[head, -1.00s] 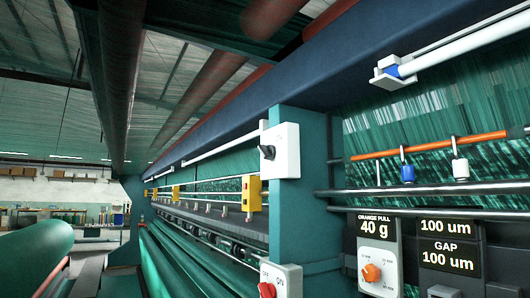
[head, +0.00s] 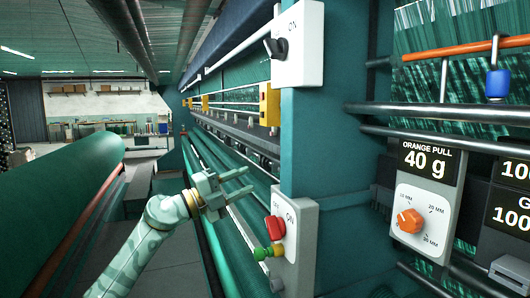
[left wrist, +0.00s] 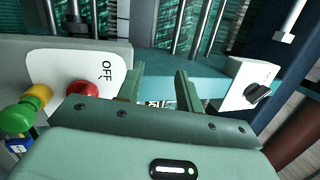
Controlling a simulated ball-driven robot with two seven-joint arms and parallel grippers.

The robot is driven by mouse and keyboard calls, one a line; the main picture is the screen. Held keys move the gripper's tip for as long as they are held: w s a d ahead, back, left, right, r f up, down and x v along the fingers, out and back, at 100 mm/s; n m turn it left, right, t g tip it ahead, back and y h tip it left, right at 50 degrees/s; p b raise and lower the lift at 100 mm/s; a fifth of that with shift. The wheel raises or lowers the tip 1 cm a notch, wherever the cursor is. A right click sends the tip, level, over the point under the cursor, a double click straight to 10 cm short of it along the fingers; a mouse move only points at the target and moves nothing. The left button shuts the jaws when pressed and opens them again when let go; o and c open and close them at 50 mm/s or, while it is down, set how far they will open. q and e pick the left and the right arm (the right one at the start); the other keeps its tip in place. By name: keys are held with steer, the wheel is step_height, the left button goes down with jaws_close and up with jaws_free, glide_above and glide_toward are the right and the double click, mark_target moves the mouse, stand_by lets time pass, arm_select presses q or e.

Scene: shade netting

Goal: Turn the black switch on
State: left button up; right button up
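The black switch (head: 276,47) is a rotary knob on a white box (head: 300,45) high on the teal post. An ON label shows beside it, and its handle sticks out to the left. In the left wrist view the black switch (left wrist: 257,93) is at the right on its white box. My left gripper (head: 250,180) is below and left of the switch, apart from it, with its two fingers spread and empty. Its fingers (left wrist: 160,85) also show apart in the left wrist view. My right gripper is not in view.
A lower box (head: 294,245) on the post carries a red knob (head: 274,228) and green and yellow buttons, close to my left gripper. An orange dial (head: 410,221) is at the right. A green roll (head: 70,190) lies at the left. Metal rails cross the right side.

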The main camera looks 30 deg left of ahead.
arm_select(q)
steer(key=s+r+m+p, duration=0.1)
steer(key=s+r+m, duration=0.25)
steer(key=r, duration=0.45)
steer(key=s+r+m, duration=0.2)
steer(key=s+r, duration=0.3)
steer(key=r, duration=0.4)
steer(key=m+t+y+p, duration=0.1)
steer(key=t+y, duration=0.1)
glide_toward(267, 48)
steer(key=p+x, duration=0.7)
steer(key=x, duration=0.1)
steer(key=shift+w+r, duration=0.1)
steer(key=shift+r, duration=0.05)
steer(key=shift+w+d, duration=0.25)
jaws_close()
